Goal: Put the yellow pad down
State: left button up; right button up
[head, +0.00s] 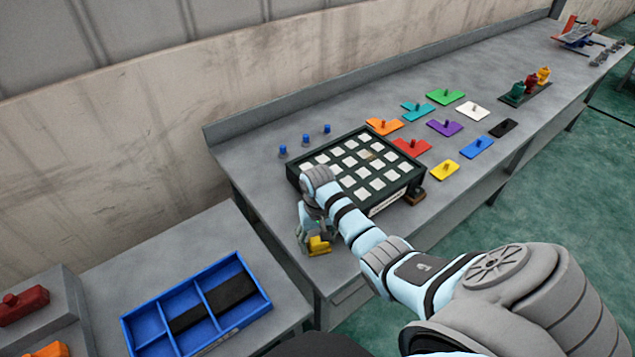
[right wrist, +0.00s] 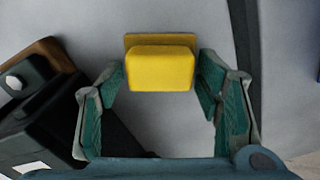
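The yellow pad (head: 319,245) is a small block with a thin flange, near the left end of the long grey table (head: 255,165). In the right wrist view the yellow pad (right wrist: 160,68) sits between the fingertips of my right gripper (right wrist: 161,75). In the head view my right gripper (head: 316,232) points down over the table, left of the dark tray. I cannot tell whether the pad touches the tabletop. My left gripper is not in view.
A dark tray (head: 295,176) with pale square pads lies just right of the gripper. Several coloured plates, including a yellow plate (head: 444,170), lie beyond it. Blue knobs (head: 305,138) stand behind it. A blue divided bin (head: 180,290) is on a separate table at lower left.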

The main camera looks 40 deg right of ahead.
notch_tip(320, 180, up, 12)
jog(key=p, duration=0.2)
jog(key=shift+r, duration=0.25)
dwell(0.4)
